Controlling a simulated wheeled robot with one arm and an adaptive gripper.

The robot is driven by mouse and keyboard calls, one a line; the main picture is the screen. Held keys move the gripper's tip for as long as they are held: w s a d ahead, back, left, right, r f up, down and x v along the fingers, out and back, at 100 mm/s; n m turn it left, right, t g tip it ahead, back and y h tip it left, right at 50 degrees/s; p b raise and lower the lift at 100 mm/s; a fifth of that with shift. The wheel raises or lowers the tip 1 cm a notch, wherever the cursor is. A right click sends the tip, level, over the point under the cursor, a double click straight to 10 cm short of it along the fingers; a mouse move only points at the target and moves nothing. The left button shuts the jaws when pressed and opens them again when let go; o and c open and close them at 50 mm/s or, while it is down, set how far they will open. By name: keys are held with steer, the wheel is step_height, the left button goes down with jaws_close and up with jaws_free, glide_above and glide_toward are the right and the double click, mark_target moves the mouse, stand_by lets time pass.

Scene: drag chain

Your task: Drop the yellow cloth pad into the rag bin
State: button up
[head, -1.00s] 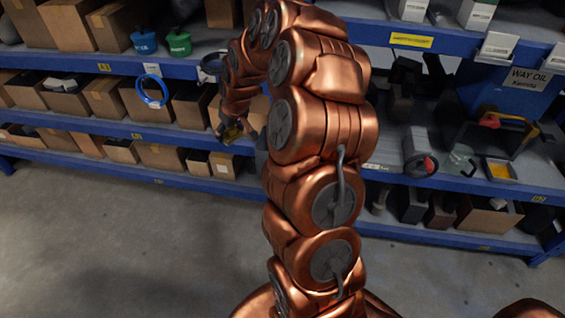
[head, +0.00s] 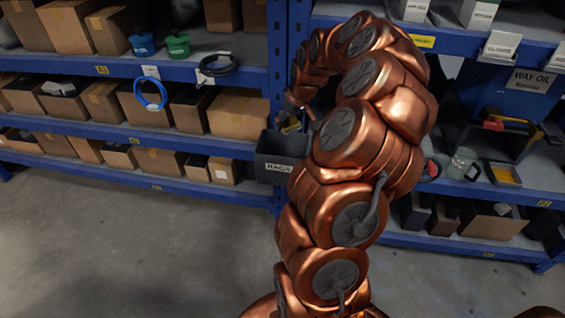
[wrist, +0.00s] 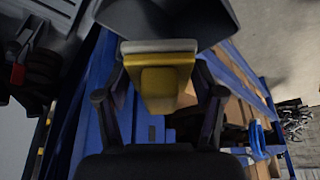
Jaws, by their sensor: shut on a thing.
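The yellow cloth pad (wrist: 166,84) is held between the two fingers of my gripper (wrist: 160,72) in the wrist view. A pale grey strip runs along its far edge. In the head view my gripper (head: 291,122) is small and partly behind my arm, with a bit of yellow at it. The dark grey rag bin (head: 277,152), labelled RAGS, is fixed at the shelf upright just below my gripper; my arm hides its right side. The bin (wrist: 165,18) also shows just beyond the pad in the wrist view. I cannot tell whether pad and bin touch.
Blue shelving holds cardboard boxes (head: 237,113), a blue cable coil (head: 150,93) and a black coil (head: 218,66) on the left. A shallow tray with yellow contents (head: 503,174) and a grey-green jug (head: 462,163) stand on the right. The floor (head: 130,240) is clear.

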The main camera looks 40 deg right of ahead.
steer(key=shift+f, duration=1.85)
steer(key=o, duration=1.2)
steer(key=v, duration=1.2)
